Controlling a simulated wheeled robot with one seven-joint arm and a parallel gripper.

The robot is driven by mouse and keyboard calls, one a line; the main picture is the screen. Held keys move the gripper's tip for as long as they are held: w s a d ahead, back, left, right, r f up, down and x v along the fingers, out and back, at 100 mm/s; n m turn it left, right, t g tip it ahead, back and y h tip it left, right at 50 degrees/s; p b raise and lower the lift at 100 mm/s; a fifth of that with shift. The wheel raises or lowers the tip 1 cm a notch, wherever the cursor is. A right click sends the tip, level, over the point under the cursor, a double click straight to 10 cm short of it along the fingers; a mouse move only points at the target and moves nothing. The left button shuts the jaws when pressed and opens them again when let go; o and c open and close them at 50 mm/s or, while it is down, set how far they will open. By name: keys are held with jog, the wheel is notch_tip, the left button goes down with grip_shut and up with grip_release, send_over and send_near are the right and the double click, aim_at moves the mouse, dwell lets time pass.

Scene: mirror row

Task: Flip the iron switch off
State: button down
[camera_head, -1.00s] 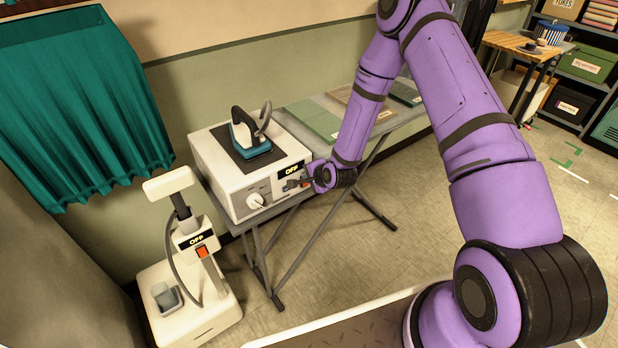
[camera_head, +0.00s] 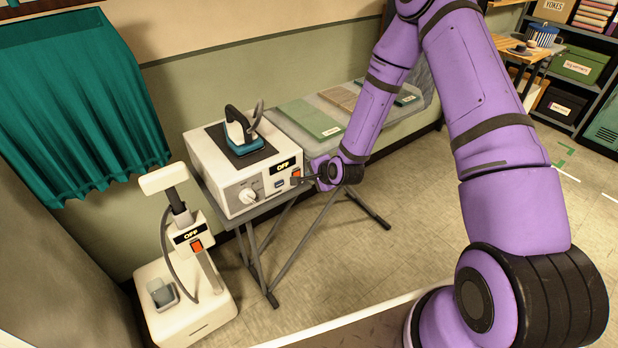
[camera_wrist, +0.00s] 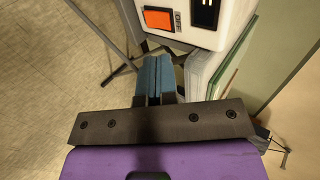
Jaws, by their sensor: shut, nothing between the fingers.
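The iron station, a white box (camera_head: 212,165), stands on the ironing board with a teal and dark iron (camera_head: 240,130) on its top mat. Its front has a white knob (camera_head: 249,196), a display (camera_head: 286,166) reading "OFF" and an orange-red switch (camera_head: 296,174). The switch also shows in the wrist view (camera_wrist: 160,20), near the top. My gripper (camera_head: 301,180) is shut and empty, with its tip close to the switch in the head view. In the wrist view, its blue fingers (camera_wrist: 155,75) lie together below the switch, apart from it in the picture.
A white steamer (camera_head: 188,292) with its own "OFF" display and red switch stands on the floor at left. Flat green and tan pads (camera_head: 312,118) lie on the board behind my wrist. A teal curtain (camera_head: 80,105) hangs at left; open floor lies at right.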

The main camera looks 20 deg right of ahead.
jog(key=shift+s+d+r, duration=0.25)
jog(key=shift+s+r, duration=0.55)
jog(key=shift+r, duration=0.3)
jog(key=shift+s+d+r, duration=0.25)
jog(key=shift+s+r, duration=0.5)
jog(key=shift+r, duration=0.3)
jog(key=s+d+r+n+g+h, duration=0.15)
jog(key=s+r+n, duration=0.25)
jog(key=r, duration=0.9)
jog(key=s+d+r+n+g+h, duration=0.1)
jog(key=s+d+r+n, duration=0.3)
jog(key=r, duration=0.8)
jog(key=s+r+n, duration=0.2)
jog(key=s+r, duration=0.3)
jog(key=s, duration=0.3)
jog(key=s+r+n+g, duration=0.1)
jog(key=s+r, duration=0.3)
jog(key=s, duration=0.4)
jog(key=s+r+n+g, duration=0.1)
jog(key=s+r+n, duration=0.2)
jog(key=s, duration=0.6)
notch_tip(320, 180, up, 3)
jog(key=shift+f+h, duration=0.15)
jog(key=shift+h, duration=0.2)
